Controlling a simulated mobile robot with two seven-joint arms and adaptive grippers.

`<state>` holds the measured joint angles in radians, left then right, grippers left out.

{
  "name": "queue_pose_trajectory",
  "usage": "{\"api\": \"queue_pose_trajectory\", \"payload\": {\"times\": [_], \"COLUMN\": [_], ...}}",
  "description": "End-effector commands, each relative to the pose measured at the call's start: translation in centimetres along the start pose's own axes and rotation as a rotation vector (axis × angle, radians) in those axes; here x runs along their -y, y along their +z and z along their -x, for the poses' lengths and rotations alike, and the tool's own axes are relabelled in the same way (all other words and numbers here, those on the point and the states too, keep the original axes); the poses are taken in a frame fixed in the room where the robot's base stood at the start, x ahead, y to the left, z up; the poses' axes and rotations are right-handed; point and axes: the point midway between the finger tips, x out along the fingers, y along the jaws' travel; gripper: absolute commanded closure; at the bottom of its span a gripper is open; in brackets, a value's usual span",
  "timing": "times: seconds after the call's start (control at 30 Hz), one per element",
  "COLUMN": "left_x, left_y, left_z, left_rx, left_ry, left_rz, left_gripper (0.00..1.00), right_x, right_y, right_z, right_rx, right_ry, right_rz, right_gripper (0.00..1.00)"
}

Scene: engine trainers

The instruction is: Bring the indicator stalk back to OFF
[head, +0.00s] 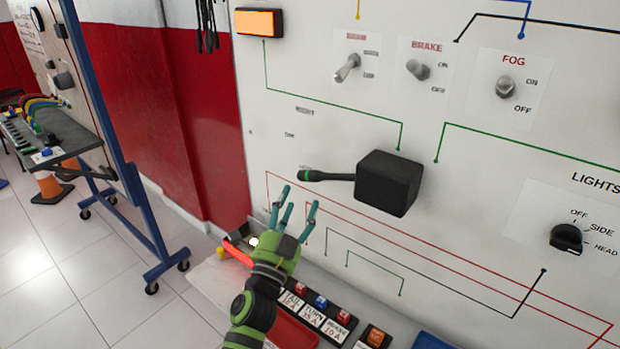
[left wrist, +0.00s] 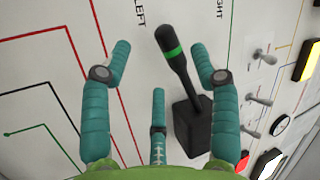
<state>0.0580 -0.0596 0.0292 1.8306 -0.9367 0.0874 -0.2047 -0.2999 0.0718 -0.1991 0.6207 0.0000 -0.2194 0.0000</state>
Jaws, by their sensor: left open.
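The indicator stalk (head: 328,176) is a black lever with a green band near its tip. It sticks out leftward from a black box (head: 390,183) on the white panel. In the left wrist view the stalk (left wrist: 176,66) rises from its box (left wrist: 191,126), its tip between the LEFT and RIGHT labels and closer to LEFT. My left gripper (head: 298,198) is open, just below the stalk's tip in the head view. In the left wrist view the stalk shows between the fingers (left wrist: 163,46), with no clear contact. My right gripper is not in view.
An orange lamp (head: 258,22) glows at the panel's top left. Toggle switches (head: 347,68) and a lights knob (head: 566,238) sit on the panel. Below is a shelf with fuse blocks (head: 322,302) and a red tray (head: 290,330). A blue-framed stand (head: 130,180) is at left.

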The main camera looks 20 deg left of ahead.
Motion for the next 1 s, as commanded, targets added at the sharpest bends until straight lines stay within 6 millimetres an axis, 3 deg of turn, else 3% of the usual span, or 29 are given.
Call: {"api": "queue_pose_trajectory", "payload": {"times": [0.17, 0.5, 0.9, 0.93, 1.0], "left_x": [0.2, 0.2, 0.1, 0.1, 0.1], "left_y": [-1.1, -1.2, -1.1, -1.1, -1.1], "left_z": [-1.8, -6.6, -7.5, -7.5, -7.5], "left_rx": [-0.045, -0.042, -0.041, -0.041, -0.041], "left_ry": [-0.01, -0.009, -0.008, -0.008, -0.008], "left_rz": [-0.028, -0.025, -0.025, -0.025, -0.025], "left_gripper": [0.39, 0.39, 0.39, 0.47, 0.75], "right_x": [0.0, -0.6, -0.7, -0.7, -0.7], "right_y": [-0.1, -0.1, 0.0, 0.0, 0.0], "right_z": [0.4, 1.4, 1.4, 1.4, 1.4], "right_rx": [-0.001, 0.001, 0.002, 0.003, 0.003], "right_ry": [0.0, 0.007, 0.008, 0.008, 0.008], "right_rz": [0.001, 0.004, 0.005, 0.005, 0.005], "right_gripper": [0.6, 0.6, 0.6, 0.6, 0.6]}}
